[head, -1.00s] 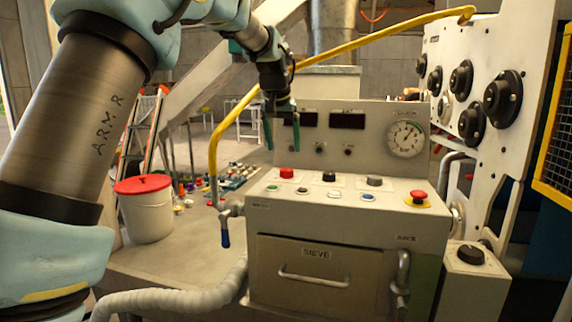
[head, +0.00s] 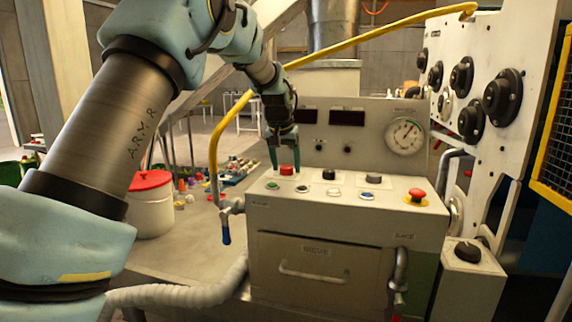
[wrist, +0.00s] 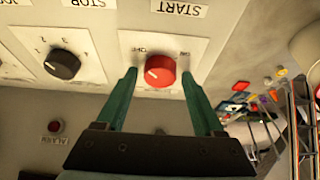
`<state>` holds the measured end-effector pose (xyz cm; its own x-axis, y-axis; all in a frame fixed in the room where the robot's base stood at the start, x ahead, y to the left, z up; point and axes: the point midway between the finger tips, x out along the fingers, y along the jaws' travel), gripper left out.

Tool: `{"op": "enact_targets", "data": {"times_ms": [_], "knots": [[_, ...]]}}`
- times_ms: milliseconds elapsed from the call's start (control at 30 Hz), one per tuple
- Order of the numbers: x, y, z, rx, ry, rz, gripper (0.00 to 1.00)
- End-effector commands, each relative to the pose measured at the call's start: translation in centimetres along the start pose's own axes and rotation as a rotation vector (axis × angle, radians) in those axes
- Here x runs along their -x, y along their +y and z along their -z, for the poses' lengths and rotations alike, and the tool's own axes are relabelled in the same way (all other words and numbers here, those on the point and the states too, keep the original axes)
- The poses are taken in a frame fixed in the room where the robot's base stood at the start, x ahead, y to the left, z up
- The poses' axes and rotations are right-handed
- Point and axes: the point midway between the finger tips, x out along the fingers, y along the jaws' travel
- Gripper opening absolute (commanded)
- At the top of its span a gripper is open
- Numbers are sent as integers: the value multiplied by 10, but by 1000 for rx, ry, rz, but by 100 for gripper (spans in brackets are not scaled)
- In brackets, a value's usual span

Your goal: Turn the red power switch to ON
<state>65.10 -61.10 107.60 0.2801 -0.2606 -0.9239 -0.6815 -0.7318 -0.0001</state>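The red power switch (head: 287,170) is a round knob at the back left of the grey control panel (head: 330,186). My gripper (head: 285,159) is just above the switch, pointing down. In the wrist view my gripper (wrist: 160,76) is open, with one green finger on each side of the knob. Gaps show between fingers and knob; whether the tips reach its height is unclear.
A black selector knob (wrist: 62,64) is beside the red one. Push buttons (head: 333,191) line the panel's front, with a red emergency stop (head: 417,195) at right. A yellow pipe (head: 214,150) rises close left of my gripper. An upright display panel (head: 350,125) stands behind.

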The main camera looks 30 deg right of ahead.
Motion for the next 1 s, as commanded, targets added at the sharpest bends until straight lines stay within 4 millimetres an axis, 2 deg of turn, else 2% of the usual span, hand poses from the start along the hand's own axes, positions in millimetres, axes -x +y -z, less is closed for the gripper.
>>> {"op": "enact_targets", "data": {"times_ms": [67, 600, 1000], "knots": [[0, 0, 0, 0, 0, 0, 60], [0, 0, 0, 0, 0, 0, 0], [1, -1, 0, -60, 1, -27, 0]]}}
